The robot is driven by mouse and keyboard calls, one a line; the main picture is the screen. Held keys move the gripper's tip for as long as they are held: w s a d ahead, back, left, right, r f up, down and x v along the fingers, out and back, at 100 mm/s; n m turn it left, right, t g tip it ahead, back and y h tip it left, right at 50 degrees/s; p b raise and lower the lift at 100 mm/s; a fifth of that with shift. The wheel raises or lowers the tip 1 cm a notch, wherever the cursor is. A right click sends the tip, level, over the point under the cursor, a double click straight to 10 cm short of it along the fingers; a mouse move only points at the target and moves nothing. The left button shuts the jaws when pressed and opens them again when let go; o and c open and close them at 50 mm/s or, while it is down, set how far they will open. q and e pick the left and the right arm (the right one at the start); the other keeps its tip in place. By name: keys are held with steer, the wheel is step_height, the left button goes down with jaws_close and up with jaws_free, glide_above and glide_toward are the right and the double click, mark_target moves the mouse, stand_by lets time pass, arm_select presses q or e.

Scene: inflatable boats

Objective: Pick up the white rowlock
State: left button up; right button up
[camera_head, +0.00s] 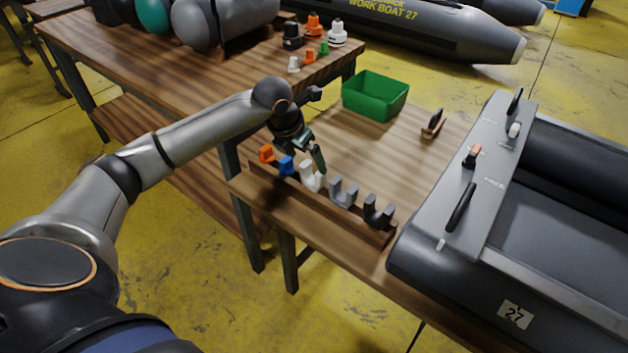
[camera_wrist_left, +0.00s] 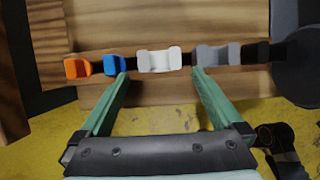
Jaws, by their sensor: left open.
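The white rowlock (camera_head: 309,180) stands in a wooden rack (camera_head: 376,236) on the table, between a blue rowlock (camera_head: 287,166) and a grey one (camera_head: 344,193). In the left wrist view the white rowlock (camera_wrist_left: 159,60) sits just ahead of the fingertips and centred between them. My left gripper (camera_head: 312,155) is open and empty just over the white rowlock; its green fingers also show in the left wrist view (camera_wrist_left: 160,74). I cannot tell whether a finger touches anything. My right gripper is not in view.
An orange rowlock (camera_head: 267,154) is at the rack's left end and a black one (camera_head: 378,211) at its right end. A green bin (camera_head: 376,96) stands behind on the table. A grey inflatable boat (camera_head: 560,230) lies to the right. The tabletop behind the rack is mostly clear.

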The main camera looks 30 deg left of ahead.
mark_target(314, 184)
arm_select(q)
steer(key=b+x, duration=0.1)
steer(key=x, duration=0.6)
steer(key=shift+w+f, duration=0.2)
steer(key=shift+f, duration=0.1)
steer(key=shift+c, duration=0.2)
steer(key=shift+r, duration=0.1)
steer(key=c, duration=1.2)
